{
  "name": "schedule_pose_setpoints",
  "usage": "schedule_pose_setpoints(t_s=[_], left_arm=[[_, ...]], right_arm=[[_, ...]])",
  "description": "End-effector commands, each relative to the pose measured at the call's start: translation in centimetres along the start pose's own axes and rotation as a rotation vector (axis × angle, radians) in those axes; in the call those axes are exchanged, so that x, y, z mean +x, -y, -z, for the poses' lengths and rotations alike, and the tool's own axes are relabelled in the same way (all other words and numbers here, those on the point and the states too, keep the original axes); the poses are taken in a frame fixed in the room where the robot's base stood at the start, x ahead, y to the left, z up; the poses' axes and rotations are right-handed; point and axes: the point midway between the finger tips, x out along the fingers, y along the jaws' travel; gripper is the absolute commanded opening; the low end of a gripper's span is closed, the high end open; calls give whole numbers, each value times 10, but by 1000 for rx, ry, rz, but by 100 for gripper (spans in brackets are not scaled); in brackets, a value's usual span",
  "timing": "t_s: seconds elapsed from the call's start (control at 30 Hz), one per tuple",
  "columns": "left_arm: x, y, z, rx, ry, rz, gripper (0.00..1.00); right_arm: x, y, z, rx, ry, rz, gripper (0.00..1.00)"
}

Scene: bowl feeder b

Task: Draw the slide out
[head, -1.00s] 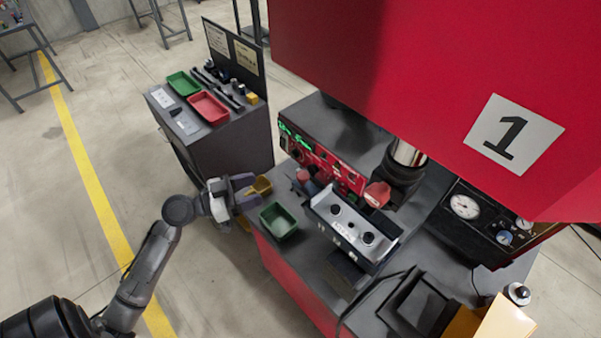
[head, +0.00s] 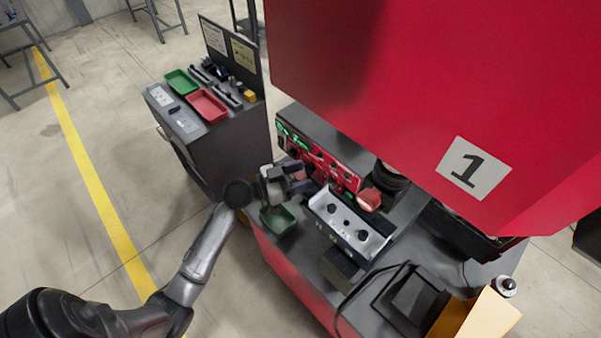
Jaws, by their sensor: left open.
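My left gripper (head: 298,178) is open, at the left end of the red machine's bench, above and just behind the small green tray (head: 279,222). It is close to the red panel with green displays (head: 322,165). I see nothing held between its fingers, though the fingertips blend with the dark parts behind. A silver unit with dark knobs (head: 348,222) stands on the bench to the right of the gripper, apart from it. I cannot tell for certain which part is the slide; the gripper hides the bench behind it. My right gripper is not in view.
A large red housing marked 1 (head: 400,110) overhangs the bench. A red knob-like part (head: 368,200) sits behind the silver unit. A dark cabinet (head: 232,150) with a red tray (head: 207,106) and a green tray (head: 181,82) stands at left.

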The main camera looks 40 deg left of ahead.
Motion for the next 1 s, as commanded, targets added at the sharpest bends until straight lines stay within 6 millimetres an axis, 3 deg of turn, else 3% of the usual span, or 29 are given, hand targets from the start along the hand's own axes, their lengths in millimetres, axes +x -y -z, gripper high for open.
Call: schedule_pose_setpoints(t_s=[0.37, 0.9, 1.0], left_arm=[[3, 0, 0, 0, 0, -1, 56], [3, 0, 0, 0, 0, -1, 5], [3, 0, 0, 0, 0, -1, 0]], right_arm=[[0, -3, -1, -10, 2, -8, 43], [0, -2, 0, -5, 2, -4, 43], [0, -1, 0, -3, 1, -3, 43]])
